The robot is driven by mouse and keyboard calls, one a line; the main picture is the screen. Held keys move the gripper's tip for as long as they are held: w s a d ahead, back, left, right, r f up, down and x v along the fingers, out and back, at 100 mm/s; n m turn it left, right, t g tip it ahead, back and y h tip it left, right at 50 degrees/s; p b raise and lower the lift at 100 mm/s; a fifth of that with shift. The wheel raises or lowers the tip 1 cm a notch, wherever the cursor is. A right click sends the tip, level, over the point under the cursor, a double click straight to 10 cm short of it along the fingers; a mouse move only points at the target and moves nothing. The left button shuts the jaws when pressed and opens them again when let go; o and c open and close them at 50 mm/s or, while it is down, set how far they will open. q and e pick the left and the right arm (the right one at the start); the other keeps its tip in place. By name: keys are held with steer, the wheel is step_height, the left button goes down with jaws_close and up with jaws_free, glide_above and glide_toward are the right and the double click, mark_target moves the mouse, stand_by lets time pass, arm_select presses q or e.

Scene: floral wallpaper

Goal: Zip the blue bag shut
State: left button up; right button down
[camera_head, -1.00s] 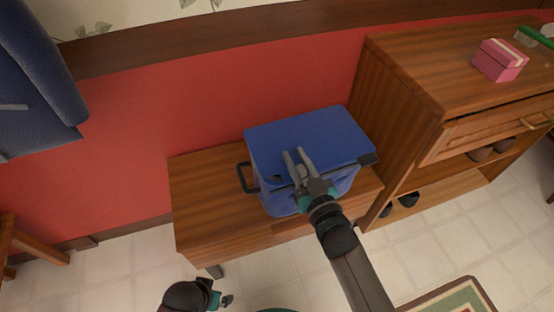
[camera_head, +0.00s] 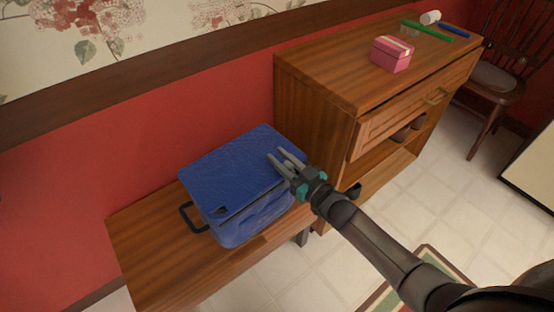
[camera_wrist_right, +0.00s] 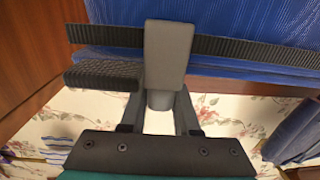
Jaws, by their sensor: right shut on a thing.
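The blue bag (camera_head: 225,170) stands on a low wooden bench, its lid lying flat on top. A black handle (camera_head: 188,217) sticks out at its left side. My right gripper (camera_head: 281,161) is at the right end of the lid, touching the bag. In the right wrist view, the black ribbed zipper strip (camera_wrist_right: 245,46) runs along the bag's edge (camera_wrist_right: 225,12). The gripper's finger (camera_wrist_right: 165,60) covers part of the strip, and the gripped spot is hidden behind it. My left gripper is out of view.
The wooden bench (camera_head: 135,240) is bare left of the bag. A taller wooden cabinet (camera_head: 312,115) stands close on the right, with a pink box (camera_head: 391,54) and small items on top. A chair (camera_head: 497,75) stands far right. The red wall is behind.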

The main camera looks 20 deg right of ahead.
steer(key=shift+d, duration=0.15)
steer(key=c, duration=0.6)
jaws_free()
steer(key=shift+w, duration=0.1)
steer(key=shift+c, duration=0.2)
steer(key=shift+s, duration=0.45)
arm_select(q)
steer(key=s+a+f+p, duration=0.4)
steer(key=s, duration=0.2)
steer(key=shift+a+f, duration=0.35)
arm_select(e)
steer(key=v, duration=1.4)
steer(key=shift+s+d, duration=0.15)
